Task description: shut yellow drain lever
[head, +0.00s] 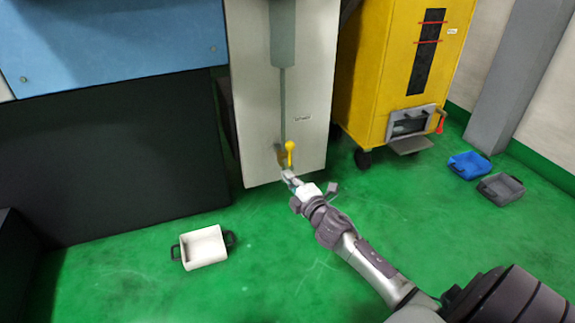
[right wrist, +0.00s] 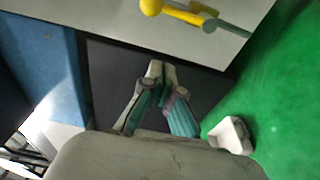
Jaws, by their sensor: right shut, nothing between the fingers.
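The yellow drain lever (head: 290,148) is on the lower part of the pale cabinet front (head: 310,90), with its round knob upward in the head view. In the right wrist view the lever (right wrist: 177,12) lies along the top edge, beside a grey-green stub (right wrist: 234,29). My right gripper (head: 287,174) is just below the lever in the head view. In the right wrist view its fingers (right wrist: 162,70) are together, with nothing between them, and appear apart from the lever. The lever's lower end is partly hidden by the gripper in the head view. My left gripper is not in view.
A white tray with dark handles (head: 204,247) lies on the green floor at lower left. A yellow wheeled cabinet (head: 385,70) with a red handle (head: 440,124) stands to the right. Floor around my arm is clear.

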